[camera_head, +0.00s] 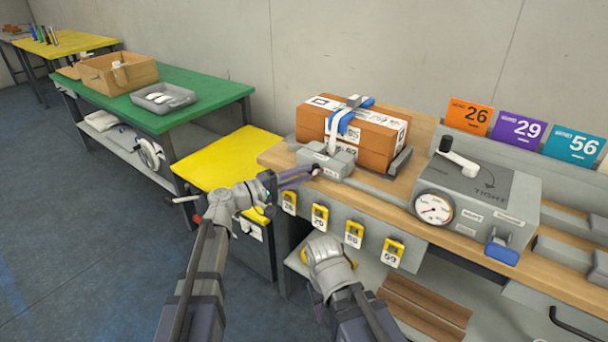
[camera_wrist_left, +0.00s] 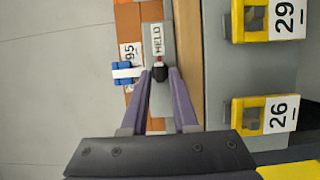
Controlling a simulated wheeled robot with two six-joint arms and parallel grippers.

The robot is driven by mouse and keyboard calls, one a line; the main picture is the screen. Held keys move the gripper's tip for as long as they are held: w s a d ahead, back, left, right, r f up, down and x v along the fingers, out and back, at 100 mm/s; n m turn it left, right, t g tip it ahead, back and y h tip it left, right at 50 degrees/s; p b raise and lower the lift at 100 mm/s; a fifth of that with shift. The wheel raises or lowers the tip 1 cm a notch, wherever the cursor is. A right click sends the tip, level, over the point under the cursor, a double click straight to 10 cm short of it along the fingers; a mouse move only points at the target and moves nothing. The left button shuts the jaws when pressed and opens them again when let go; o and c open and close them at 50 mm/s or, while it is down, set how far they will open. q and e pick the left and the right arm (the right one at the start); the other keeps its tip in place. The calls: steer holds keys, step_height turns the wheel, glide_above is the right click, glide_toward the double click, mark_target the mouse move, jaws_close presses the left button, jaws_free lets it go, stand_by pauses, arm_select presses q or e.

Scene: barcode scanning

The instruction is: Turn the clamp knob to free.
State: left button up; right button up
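The clamp knob (camera_wrist_left: 160,73) is small and dark, on the front end of a grey clamp block (camera_head: 326,160). A label on the block reads HELD in the left wrist view (camera_wrist_left: 157,40). My left gripper (camera_head: 313,170) reaches the front of the block. Its two purple fingertips (camera_wrist_left: 161,76) lie one on each side of the knob. I cannot tell whether they touch it. A brown carton (camera_head: 372,138) with a blue and white strap stands behind the block. My right arm is low in front of the bench; its gripper does not show.
Yellow tagged holders (camera_head: 319,217) hang along the bench front, below the clamp. A grey box (camera_head: 478,190) with a dial and a crank stands to the right. Coloured number cards (camera_head: 517,130) stand behind it. A yellow-topped cabinet (camera_head: 228,158) is to the left.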

arm_select(q)
steer(key=shift+w+d, duration=0.25)
steer(key=shift+d, duration=0.15)
jaws_close()
